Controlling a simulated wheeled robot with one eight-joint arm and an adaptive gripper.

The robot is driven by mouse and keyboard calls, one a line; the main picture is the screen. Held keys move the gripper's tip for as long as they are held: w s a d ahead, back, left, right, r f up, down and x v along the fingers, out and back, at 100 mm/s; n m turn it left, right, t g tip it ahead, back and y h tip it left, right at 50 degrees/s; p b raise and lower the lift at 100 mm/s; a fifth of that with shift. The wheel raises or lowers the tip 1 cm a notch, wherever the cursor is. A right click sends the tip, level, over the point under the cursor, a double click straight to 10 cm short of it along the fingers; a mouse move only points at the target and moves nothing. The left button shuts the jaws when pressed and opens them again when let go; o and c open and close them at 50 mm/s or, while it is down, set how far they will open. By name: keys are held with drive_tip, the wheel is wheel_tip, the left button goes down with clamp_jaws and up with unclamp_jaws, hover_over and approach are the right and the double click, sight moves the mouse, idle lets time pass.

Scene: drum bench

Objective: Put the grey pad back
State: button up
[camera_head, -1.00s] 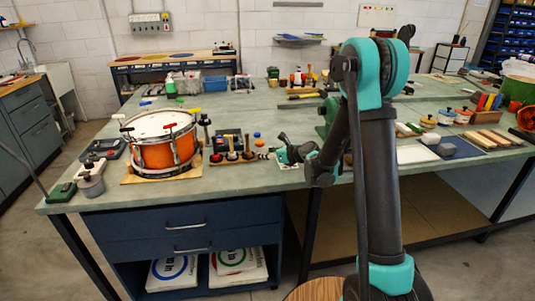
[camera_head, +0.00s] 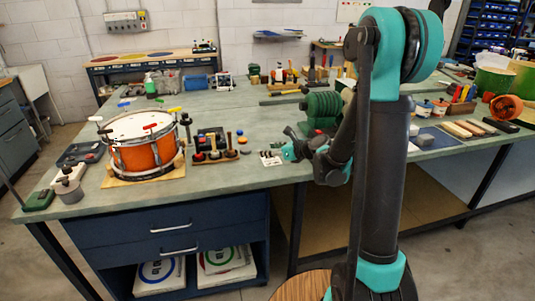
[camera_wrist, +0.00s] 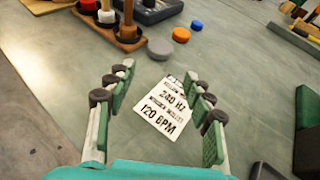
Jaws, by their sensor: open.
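A small round grey pad (camera_wrist: 160,46) lies flat on the green bench top, beyond my fingertips in the wrist view. In the head view the grey pad (camera_head: 246,150) is small, close to the wooden tool rack. An orange pad (camera_wrist: 181,34) and a blue pad (camera_wrist: 196,25) lie in a row behind it. My gripper (camera_wrist: 158,92) is open and empty above a white printed card (camera_wrist: 166,106), which shows between the fingers. In the head view my gripper (camera_head: 288,148) is above the bench near its front edge, to the right of the grey pad.
A wooden rack (camera_head: 214,158) with upright tools stands left of the pads. An orange drum (camera_head: 142,152) sits farther left on a board. A green ribbed object (camera_head: 322,108) stands behind my gripper. The bench around the card is mostly clear.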

drive_tip(key=s+d+n, duration=0.1)
drive_tip(key=s+d+n+h, duration=0.1)
drive_tip(key=s+n, duration=0.1)
drive_tip(key=s+d+n+g, duration=0.1)
drive_tip(key=s+n, duration=0.1)
drive_tip(key=shift+s+f+h, duration=0.15)
drive_tip(key=shift+f+h, duration=0.2)
drive_tip(key=shift+h, duration=0.05)
drive_tip(key=s+d+f+n+g+h, duration=0.1)
drive_tip(key=s+d+f+n+h, duration=0.2)
drive_tip(key=s+d+n, duration=0.6)
drive_tip(key=s+d+f+n+g+h, duration=0.2)
drive_tip(key=s+d+f+n+h, duration=0.2)
drive_tip(key=s+d+n, duration=0.5)
drive_tip(key=s+n+h, duration=0.1)
drive_tip(key=s+n, duration=0.2)
drive_tip(key=s, duration=0.3)
drive_tip(key=shift+f+g+h, duration=0.2)
drive_tip(key=shift+g+h, duration=0.1)
